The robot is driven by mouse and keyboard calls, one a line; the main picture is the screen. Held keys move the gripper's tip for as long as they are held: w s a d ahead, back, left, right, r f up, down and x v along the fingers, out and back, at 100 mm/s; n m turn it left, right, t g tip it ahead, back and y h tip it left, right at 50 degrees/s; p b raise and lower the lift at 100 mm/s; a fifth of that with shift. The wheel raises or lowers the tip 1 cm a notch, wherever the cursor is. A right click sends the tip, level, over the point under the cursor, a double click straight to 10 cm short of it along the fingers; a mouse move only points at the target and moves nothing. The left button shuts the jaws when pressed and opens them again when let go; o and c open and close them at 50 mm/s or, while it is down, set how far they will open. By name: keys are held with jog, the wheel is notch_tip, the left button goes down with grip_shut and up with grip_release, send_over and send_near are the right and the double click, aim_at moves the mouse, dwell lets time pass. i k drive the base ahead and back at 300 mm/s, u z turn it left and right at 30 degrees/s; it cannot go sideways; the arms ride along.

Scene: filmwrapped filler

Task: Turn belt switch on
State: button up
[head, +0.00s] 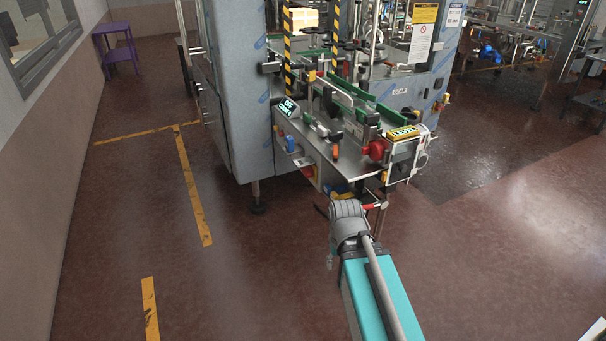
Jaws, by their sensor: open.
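The filling machine's conveyor end (350,170) juts out towards me in the head view. A small tilted display (288,107) at its left corner shows green text that seems to read OFF. A blue knob-like part (290,143) sits on the side below it. A red round knob (376,150) is at the right front. I cannot tell which of these is the belt switch. My gripper (348,205) is at the end of my arm, low in front of the conveyor end, apart from the knobs. It is open, and my wrist hides most of it.
A yellow-framed display (403,132) stands on a box at the conveyor's right end. Green guide rails (350,93) run along the belt. A tall film-wrapped cabinet (240,90) rises at left. The reddish floor is clear, and a purple stand (117,48) is far left.

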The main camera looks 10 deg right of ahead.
aim_at(308, 172)
jog(key=i, duration=1)
jog(key=u, duration=0.05)
